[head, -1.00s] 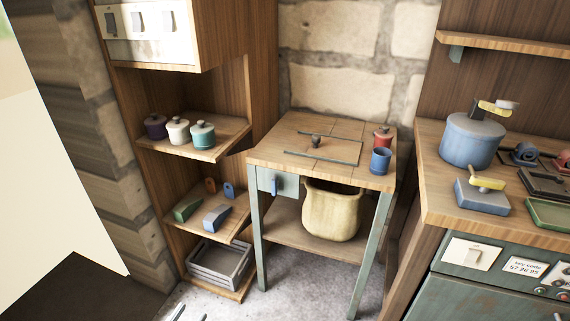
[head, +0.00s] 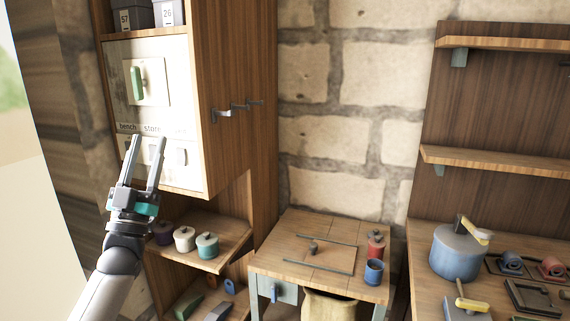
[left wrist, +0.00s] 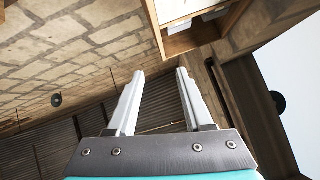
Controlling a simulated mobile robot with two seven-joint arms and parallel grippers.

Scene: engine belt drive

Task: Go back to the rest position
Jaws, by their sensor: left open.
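My left gripper (head: 146,150) is raised at the left of the head view, in front of the cream switch panel on the wooden cabinet. Its two fingers stand apart and nothing is between them. In the left wrist view the open fingers (left wrist: 158,90) are also empty, with a brick wall and wooden boards behind them. I cannot tell from the head view how far the fingertips are from the panel. My right gripper is in neither view.
The wooden cabinet (head: 235,150) has a cream panel with a green lever (head: 137,83) and hooks on its side. Shelves below hold three lidded jars. A small table (head: 268,262) bears a blue cup (head: 373,272) and a red jar (head: 375,243). A blue pot (head: 458,252) stands on the right counter.

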